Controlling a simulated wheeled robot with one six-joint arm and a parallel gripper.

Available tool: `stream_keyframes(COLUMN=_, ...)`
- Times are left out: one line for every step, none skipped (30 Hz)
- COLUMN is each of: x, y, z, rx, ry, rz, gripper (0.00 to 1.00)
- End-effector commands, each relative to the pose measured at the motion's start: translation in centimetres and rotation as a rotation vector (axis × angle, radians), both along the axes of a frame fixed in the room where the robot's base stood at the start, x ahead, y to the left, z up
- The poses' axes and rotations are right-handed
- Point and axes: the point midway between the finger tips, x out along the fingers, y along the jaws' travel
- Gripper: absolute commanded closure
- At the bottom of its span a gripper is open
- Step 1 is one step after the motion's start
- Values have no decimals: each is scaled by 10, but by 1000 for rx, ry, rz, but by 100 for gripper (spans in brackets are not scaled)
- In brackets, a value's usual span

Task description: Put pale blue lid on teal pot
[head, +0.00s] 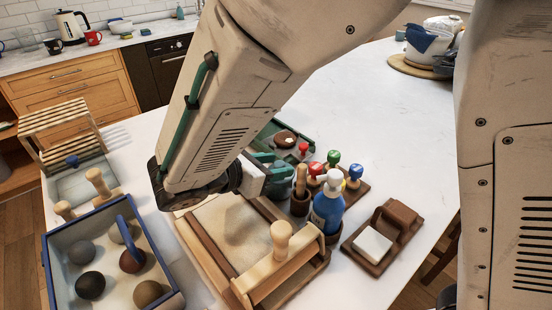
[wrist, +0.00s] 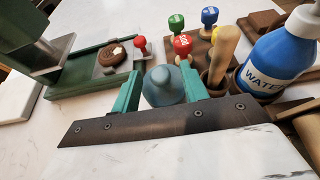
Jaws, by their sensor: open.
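My gripper (wrist: 160,80) has two teal fingers, spread apart, in the wrist view. Between them is a rounded, dull pale blue piece with a small knob on top, which looks like the pale blue lid (wrist: 163,90). Its lower part is hidden behind the dark plate of my gripper. I cannot tell whether the fingers touch it or what it rests on. In the head view my gripper (head: 264,168) is low over the table beyond the wooden slab frame, and my arm hides much of that area. I cannot make out the teal pot for sure in either view.
A blue water bottle (head: 328,208), a wooden holder with several coloured stamps (wrist: 183,45) and a green tray (wrist: 85,75) stand close around my gripper. A wooden frame (head: 250,250) and a blue crate of balls (head: 110,270) are nearer.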

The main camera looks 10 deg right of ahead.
Motion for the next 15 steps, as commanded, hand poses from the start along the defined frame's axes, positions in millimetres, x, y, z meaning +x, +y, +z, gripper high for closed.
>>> stream_keyframes(x=-5, y=8, z=4, rx=2, ry=-1, rz=4, gripper=56)
stream_keyframes(x=-8, y=13, z=6, rx=2, ry=-1, rz=5, gripper=56)
stream_keyframes(x=-13, y=20, z=10, rx=2, ry=-2, rz=4, gripper=56)
stream_keyframes(x=-16, y=25, z=12, rx=2, ry=-2, rz=4, gripper=56)
stream_keyframes(x=-20, y=31, z=15, rx=2, ry=-1, rz=6, gripper=56)
stream_keyframes(x=-25, y=37, z=18, rx=2, ry=-1, rz=4, gripper=56)
stream_keyframes(x=-28, y=42, z=21, rx=2, ry=-1, rz=5, gripper=56)
stream_keyframes(x=-31, y=47, z=23, rx=1, ry=0, rz=5, gripper=56)
stream_keyframes(x=-35, y=53, z=26, rx=1, ry=-1, rz=4, gripper=56)
stream_keyframes(x=-38, y=57, z=28, rx=2, ry=-1, rz=4, gripper=56)
stream_keyframes(x=-41, y=61, z=30, rx=2, ry=-1, rz=4, gripper=56)
stream_keyframes(x=-44, y=65, z=32, rx=1, ry=-1, rz=3, gripper=56)
stream_keyframes(x=-46, y=68, z=34, rx=1, ry=-1, rz=3, gripper=56)
stream_keyframes(x=-48, y=71, z=35, rx=1, ry=0, rz=3, gripper=56)
stream_keyframes(x=-50, y=74, z=37, rx=1, ry=0, rz=2, gripper=56)
